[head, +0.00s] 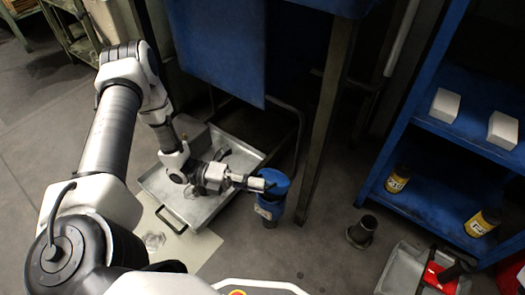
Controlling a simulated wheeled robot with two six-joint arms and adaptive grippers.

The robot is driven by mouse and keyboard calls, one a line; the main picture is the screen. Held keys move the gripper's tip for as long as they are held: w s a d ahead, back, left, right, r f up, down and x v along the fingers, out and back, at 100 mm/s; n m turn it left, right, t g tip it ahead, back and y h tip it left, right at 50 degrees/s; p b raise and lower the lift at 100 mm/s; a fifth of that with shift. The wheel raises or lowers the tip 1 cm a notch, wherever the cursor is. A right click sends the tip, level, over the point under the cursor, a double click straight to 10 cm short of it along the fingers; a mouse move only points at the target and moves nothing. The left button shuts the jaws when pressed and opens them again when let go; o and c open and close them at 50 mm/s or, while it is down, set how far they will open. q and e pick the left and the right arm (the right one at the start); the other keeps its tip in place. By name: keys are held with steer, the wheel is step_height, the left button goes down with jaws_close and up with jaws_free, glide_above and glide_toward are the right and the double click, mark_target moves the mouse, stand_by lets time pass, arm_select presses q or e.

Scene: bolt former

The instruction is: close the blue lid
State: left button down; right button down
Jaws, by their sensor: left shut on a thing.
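A blue canister (269,209) with a pale label stands on the floor just right of a metal tray. Its round blue lid (276,179) shows at the top. My left gripper (262,185) reaches in from the left, level with the top of the canister, and is shut on the lid's near-left edge. The fingertips are dark and small against the blue, so the exact grip is hard to see. I cannot tell whether the lid lies flat or is tilted. My right gripper is not in view.
A shallow metal tray (202,214) lies under my left arm. A blue machine panel (222,50) and a dark post (324,120) stand behind. Blue shelves (432,208) hold white boxes and yellow cans. A dark flanged part (361,232) and another tray (402,268) are at the right.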

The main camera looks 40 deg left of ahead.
arm_select(q)
step_height(320, 180, down, 8)
steer(key=s+m+b, duration=0.1)
steer(key=b, duration=0.3)
steer(key=shift+s+a, duration=0.15)
steer(key=shift+s, duration=0.2)
steer(key=shift+f, duration=0.15)
steer(key=c, duration=1.2)
jaws_free()
steer(key=shift+f, duration=0.1)
steer(key=shift+c, duration=0.2)
